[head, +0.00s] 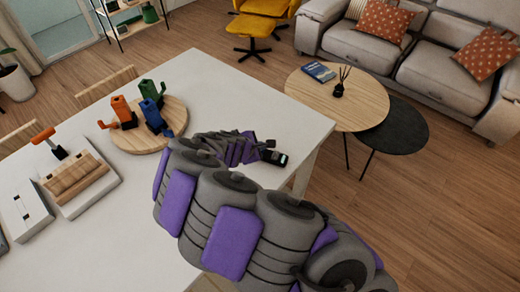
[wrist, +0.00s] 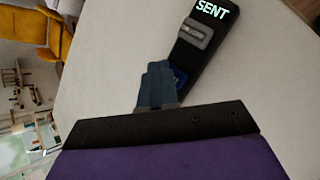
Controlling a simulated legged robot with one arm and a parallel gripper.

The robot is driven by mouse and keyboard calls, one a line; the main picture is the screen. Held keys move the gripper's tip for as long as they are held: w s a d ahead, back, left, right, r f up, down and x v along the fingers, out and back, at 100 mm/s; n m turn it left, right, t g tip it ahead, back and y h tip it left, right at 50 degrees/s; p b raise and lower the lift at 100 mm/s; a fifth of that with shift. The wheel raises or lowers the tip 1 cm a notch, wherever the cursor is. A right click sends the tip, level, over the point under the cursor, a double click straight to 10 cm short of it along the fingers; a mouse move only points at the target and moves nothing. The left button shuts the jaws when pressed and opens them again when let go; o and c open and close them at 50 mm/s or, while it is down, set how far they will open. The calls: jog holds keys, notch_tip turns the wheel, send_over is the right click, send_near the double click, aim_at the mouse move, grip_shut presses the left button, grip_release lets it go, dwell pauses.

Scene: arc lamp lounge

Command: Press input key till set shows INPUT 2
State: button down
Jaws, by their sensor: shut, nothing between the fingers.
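A black remote (wrist: 205,38) lies on the white table, with a lit display reading "SENT" at its far end. It has a raised grey key (wrist: 195,33) and a blue key (wrist: 180,78) nearer my gripper. The remote also shows in the head view (head: 280,158), near the table's right edge. My gripper (wrist: 158,75) is shut and empty, its fingertips at the remote's near end beside the blue key and partly covering it. I cannot tell whether they touch it. In the head view my gripper (head: 256,150) is just left of the remote. No screen showing an input is in view.
A round wooden board (head: 145,135) with orange, blue and green objects stands on the white table (head: 215,85). A light tray with an orange-handled tool (head: 78,180) is at left. A coffee table (head: 335,100) and sofa (head: 410,60) lie beyond.

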jog(key=shift+f, duration=0.45)
dwell(0.3)
jog(key=shift+r, duration=0.1)
jog(key=shift+r+p, duration=0.9)
jog(key=shift+r, duration=0.3)
notch_tip(320, 180, up, 5)
jog(key=p, duration=0.4)
dwell(0.7)
